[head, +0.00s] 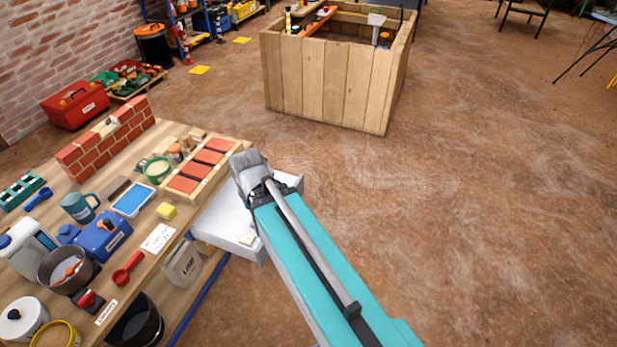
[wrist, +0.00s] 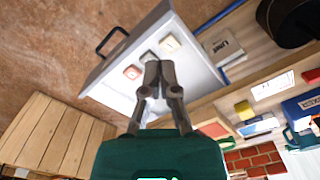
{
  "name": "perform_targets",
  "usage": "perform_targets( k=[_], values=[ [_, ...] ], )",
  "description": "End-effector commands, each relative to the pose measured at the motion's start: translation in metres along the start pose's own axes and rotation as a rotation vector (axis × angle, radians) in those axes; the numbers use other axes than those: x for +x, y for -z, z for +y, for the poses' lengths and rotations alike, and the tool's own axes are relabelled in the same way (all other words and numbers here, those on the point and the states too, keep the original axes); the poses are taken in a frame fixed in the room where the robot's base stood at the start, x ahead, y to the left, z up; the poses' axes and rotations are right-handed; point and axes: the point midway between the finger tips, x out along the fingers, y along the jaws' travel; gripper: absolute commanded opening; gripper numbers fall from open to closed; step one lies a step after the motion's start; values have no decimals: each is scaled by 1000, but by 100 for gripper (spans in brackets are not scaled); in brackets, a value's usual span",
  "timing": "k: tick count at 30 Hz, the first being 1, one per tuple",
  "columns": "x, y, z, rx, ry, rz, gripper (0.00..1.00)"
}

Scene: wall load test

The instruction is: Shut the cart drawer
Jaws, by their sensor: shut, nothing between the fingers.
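The cart drawer (head: 224,216) is pale grey and stands open, sticking out from the right side of the wooden cart (head: 150,262). In the wrist view the drawer (wrist: 200,72) shows with a dark bar handle (wrist: 112,41) on its front. In the head view my gripper (head: 247,165) and arm hide part of the drawer.
The cart top holds a brick tray (head: 200,165), a small brick wall (head: 105,138), a mug (head: 80,207) and a blue box (head: 103,235). A lime bag (head: 183,263) and black bucket (head: 135,322) stand lower down.

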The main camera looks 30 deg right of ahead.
Motion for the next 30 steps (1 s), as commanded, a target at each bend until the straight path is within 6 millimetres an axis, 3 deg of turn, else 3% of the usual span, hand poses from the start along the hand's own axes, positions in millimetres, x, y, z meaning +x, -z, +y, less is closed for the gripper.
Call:
perform_targets(
  k=[8,14,20,30],
  values=[
    [3,3,3,28,9,2,0],
    [15,17,9,167,56,8,0],
    [35,42,40,459,151,12,0],
    [68,86,120,1075,368,-17,0]
  ],
)
